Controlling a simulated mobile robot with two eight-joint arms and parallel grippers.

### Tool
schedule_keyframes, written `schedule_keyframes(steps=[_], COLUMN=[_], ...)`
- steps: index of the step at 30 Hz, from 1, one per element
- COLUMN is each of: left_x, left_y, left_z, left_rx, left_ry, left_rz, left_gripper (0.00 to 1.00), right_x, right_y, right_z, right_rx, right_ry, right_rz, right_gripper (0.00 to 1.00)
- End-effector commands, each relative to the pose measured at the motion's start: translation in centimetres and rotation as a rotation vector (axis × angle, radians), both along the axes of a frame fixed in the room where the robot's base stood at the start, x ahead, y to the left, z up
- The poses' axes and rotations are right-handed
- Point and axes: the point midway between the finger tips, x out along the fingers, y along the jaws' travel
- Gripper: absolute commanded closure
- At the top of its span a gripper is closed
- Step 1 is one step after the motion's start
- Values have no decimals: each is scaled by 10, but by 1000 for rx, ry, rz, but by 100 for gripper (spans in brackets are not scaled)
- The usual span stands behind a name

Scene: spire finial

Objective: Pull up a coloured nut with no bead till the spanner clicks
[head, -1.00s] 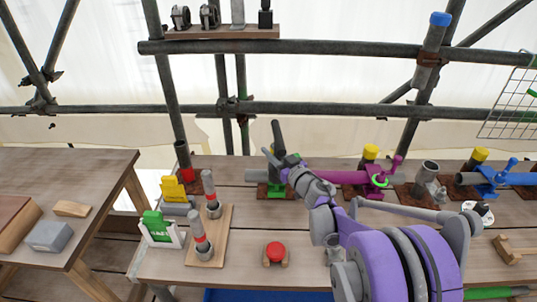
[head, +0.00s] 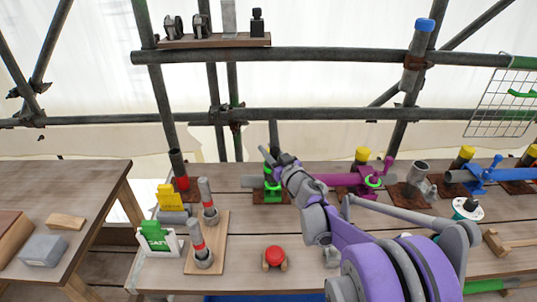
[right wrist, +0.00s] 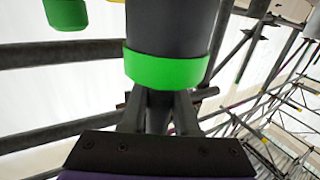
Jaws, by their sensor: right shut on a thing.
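My right gripper (head: 274,160) reaches from the right to the left end of the row of tube couplers. In the right wrist view it is shut on a dark grey bar, which I take to be the spanner (right wrist: 170,30), with a bright green band. In the head view the spanner's dark shaft (head: 273,133) stands up behind the gripper. A green coupler (head: 271,192) lies just below, partly hidden by my arm. A blue coupler and nut (head: 494,163) is at the right. My left gripper is out of view.
Scaffold tubes (head: 330,54) cross behind the bench (head: 320,285). At the bench's left stand a yellow tag holder (head: 170,195), a green tag holder (head: 156,236) and two grey-red cylinders on a board (head: 192,262). A red button (head: 274,256) is at the front; a mallet (head: 505,245) lies right.

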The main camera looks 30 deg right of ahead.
Motion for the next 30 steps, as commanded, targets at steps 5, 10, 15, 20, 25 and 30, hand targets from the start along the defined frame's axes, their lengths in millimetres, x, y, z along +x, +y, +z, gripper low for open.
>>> schedule_keyframes(steps=[5,10,15,20,25,30], left_x=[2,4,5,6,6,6], left_y=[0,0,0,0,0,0], left_z=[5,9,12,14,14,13], left_rx=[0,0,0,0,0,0], left_ry=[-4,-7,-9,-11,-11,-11], left_rz=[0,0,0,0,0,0], left_gripper=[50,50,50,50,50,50], right_x=[0,0,0,0,0,0], right_y=[0,0,0,0,0,0], right_z=[16,29,42,50,51,50], right_rx=[1,0,0,0,0,0], right_ry=[-1,-2,-1,-1,0,0], right_rz=[0,0,1,1,1,1], right_gripper=[100,100,100,100,100,100])
